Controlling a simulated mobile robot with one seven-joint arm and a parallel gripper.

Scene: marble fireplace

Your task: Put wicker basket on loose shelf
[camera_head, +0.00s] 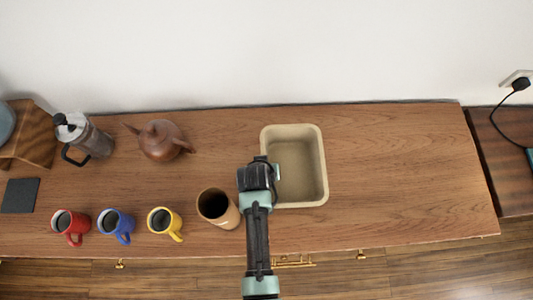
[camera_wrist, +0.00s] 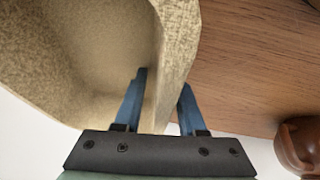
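The wicker basket appears as a beige, rounded rectangular tub (camera_head: 299,170), empty and upright on the brown wooden top. My gripper (camera_head: 272,172) is at its left wall in the head view; the fingertips are hard to make out there. In the wrist view, my gripper (camera_wrist: 163,82) has its two blue fingers apart, one inside the basket (camera_wrist: 90,45) and one outside, with the wall between them. Gaps show beside the wall, so it looks open. I cannot tell which surface is the loose shelf.
A brown cup (camera_head: 216,207) stands just left of my gripper. Yellow (camera_head: 161,221), blue (camera_head: 115,225) and red (camera_head: 70,226) mugs, a teapot (camera_head: 160,141) and a French press (camera_head: 88,136) stand further left. The wooden top (camera_head: 400,170) right of the basket is clear.

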